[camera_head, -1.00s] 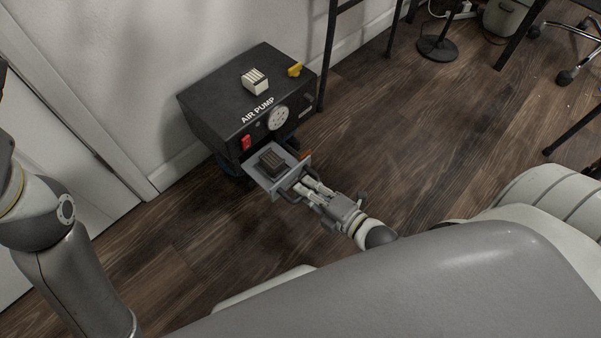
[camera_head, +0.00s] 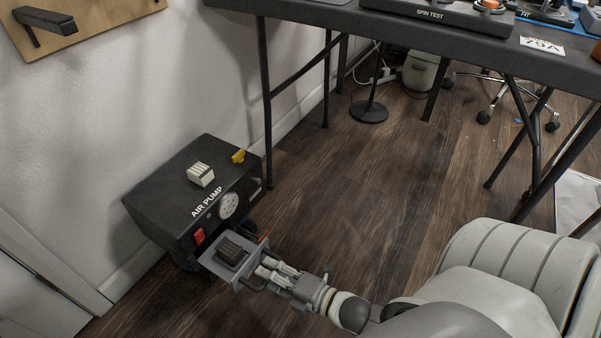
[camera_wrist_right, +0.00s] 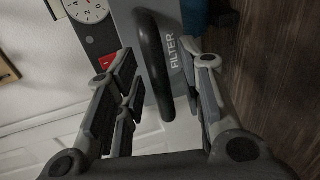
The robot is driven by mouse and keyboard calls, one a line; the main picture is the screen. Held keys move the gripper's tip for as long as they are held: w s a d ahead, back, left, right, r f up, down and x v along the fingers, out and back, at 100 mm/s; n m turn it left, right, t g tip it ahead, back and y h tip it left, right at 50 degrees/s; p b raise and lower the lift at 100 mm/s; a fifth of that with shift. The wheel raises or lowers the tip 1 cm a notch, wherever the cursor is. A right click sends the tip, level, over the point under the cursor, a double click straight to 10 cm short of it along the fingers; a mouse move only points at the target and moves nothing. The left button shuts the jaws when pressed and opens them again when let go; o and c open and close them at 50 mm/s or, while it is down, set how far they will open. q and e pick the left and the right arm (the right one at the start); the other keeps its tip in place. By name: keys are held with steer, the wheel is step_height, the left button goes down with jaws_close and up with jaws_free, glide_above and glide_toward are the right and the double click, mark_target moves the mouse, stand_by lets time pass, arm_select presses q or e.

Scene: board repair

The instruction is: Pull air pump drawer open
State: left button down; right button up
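The black air pump (camera_head: 165,203) sits on the floor against the wall, with a gauge, a red switch (camera_head: 198,236) and a yellow valve on it. Its grey drawer (camera_head: 215,262) stands pulled out of the front, with a dark ribbed filter block (camera_head: 233,250) in it. My right gripper (camera_head: 262,276) is at the drawer's front. In the right wrist view the black drawer handle (camera_wrist_right: 155,65) and a panel marked FILTER (camera_wrist_right: 172,50) lie between the spread fingers of my right gripper (camera_wrist_right: 165,90), with gaps on both sides. My left gripper is out of view.
A dark table (camera_head: 420,30) with a spin test unit stands at the back right on thin legs. A black stand base (camera_head: 369,111) and an office chair are under it. The wooden floor right of the pump is clear.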

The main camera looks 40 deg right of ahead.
steer(key=v, duration=1.1)
steer(key=shift+s, duration=0.3)
steer(key=shift+w+r, duration=0.1)
